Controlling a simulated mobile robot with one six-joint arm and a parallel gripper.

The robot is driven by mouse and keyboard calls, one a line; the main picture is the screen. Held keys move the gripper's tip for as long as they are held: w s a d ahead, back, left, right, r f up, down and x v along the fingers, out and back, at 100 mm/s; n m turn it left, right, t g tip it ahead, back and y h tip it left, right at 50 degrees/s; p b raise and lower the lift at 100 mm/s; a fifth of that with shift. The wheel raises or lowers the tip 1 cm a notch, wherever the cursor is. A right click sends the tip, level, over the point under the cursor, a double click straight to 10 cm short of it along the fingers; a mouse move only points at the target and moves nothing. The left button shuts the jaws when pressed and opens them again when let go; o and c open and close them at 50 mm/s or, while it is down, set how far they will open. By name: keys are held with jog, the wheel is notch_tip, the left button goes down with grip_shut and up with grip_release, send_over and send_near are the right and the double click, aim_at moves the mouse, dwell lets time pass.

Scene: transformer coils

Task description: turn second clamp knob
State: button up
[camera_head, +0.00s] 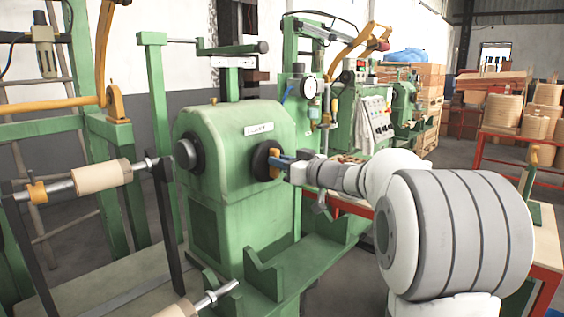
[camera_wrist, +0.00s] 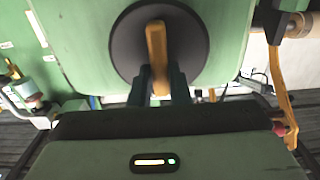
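The clamp knob is an orange bar handle (camera_wrist: 157,48) on a round black disc (camera_wrist: 128,40) on the green machine housing. It stands nearly upright in the wrist view. In the head view the orange handle (camera_head: 274,163) shows on the black disc at the right face of the housing (camera_head: 230,185). My gripper (camera_head: 284,160) reaches it from the right. In the wrist view the two dark fingers of my gripper (camera_wrist: 160,78) lie one on each side of the handle's lower part, close against it. The finger contact is partly dim.
Another black hub (camera_head: 188,153) is on the housing's left side, near a shaft with a tan roller (camera_head: 102,177). A green machine with a dial gauge (camera_head: 310,89) stands behind. A red-edged table (camera_head: 545,250) is at the right.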

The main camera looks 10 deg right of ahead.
grip_shut()
